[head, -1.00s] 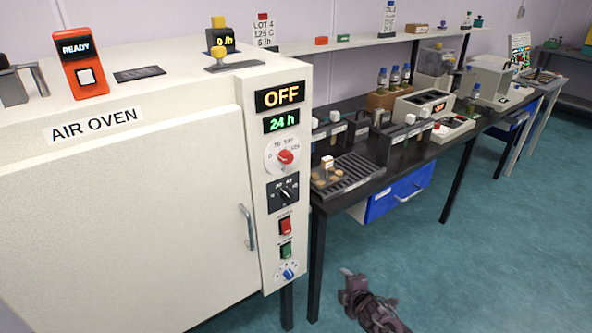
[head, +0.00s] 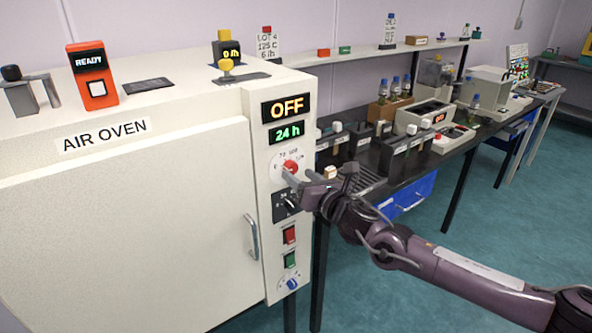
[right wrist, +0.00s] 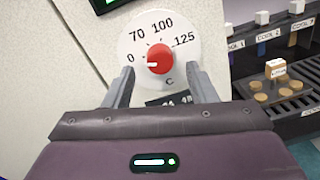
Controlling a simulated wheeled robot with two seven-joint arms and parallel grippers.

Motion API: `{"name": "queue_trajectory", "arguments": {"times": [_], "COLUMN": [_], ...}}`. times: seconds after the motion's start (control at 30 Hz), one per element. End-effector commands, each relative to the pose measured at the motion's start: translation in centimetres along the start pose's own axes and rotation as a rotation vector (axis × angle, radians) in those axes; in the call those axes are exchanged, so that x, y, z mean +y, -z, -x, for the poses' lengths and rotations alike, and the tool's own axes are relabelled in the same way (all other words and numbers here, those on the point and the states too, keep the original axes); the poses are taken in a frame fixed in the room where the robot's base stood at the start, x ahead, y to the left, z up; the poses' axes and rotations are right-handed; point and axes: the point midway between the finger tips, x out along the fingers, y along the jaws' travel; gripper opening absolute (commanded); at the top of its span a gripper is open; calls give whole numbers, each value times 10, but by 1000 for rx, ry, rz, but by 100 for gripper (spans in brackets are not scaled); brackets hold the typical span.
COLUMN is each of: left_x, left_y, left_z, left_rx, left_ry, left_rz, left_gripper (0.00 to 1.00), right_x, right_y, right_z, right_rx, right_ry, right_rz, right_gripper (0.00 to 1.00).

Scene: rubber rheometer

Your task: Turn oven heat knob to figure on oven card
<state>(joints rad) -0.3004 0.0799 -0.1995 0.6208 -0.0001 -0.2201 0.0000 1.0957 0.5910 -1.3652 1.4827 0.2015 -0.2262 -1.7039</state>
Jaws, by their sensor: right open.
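The heat knob (head: 290,167) is a red cap on a white dial on the oven's front panel. In the right wrist view the knob (right wrist: 160,58) shows between and just beyond my fingertips, on a dial marked 0, 70, 100 and 125 C. Its white mark points left, near the 0. The oven card (head: 268,45) stands on top of the oven and reads LOT 4, 125 C, 6 /h. My right gripper (head: 310,178) is open in front of the dial, its fingers either side of the knob; touching cannot be told. My left gripper is not in view.
The air oven (head: 130,220) has an OFF display (head: 287,108) and a 24 h display (head: 287,132). Below the dial are a black selector (head: 285,206), red and green switches and a blue knob (head: 291,284). A dark bench (head: 440,157) with lab items stands right of the oven.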

Motion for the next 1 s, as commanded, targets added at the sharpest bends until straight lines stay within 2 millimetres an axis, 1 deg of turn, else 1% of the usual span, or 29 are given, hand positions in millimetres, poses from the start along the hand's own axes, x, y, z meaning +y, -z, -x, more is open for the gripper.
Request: {"name": "queue_trajectory", "arguments": {"times": [0.03, 0.2, 0.33, 0.57, 0.67, 0.9, 0.93, 1.0], "left_x": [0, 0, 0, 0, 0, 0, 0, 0], "left_y": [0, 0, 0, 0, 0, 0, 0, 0], "left_z": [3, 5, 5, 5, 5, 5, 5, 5], "left_rx": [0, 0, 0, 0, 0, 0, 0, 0], "left_ry": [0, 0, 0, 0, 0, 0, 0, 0], "left_rz": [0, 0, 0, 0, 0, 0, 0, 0], "left_gripper": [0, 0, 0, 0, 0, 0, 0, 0], "right_x": [2, 1, 0, 0, 0, 0, 0, 0], "right_y": [-2, 0, 0, 0, 0, 0, 0, 0], "right_z": [-8, -23, -28, -28, -28, -28, -28, -28], "right_rx": [-1, 0, 0, 0, 0, 0, 0, 0], "right_ry": [-1, 0, 0, 0, 0, 0, 0, 0], "right_rz": [0, -2, -2, -2, -2, -2, -2, -3], "right_gripper": [52, 52, 52, 52, 41, 10, 7, 7]}}
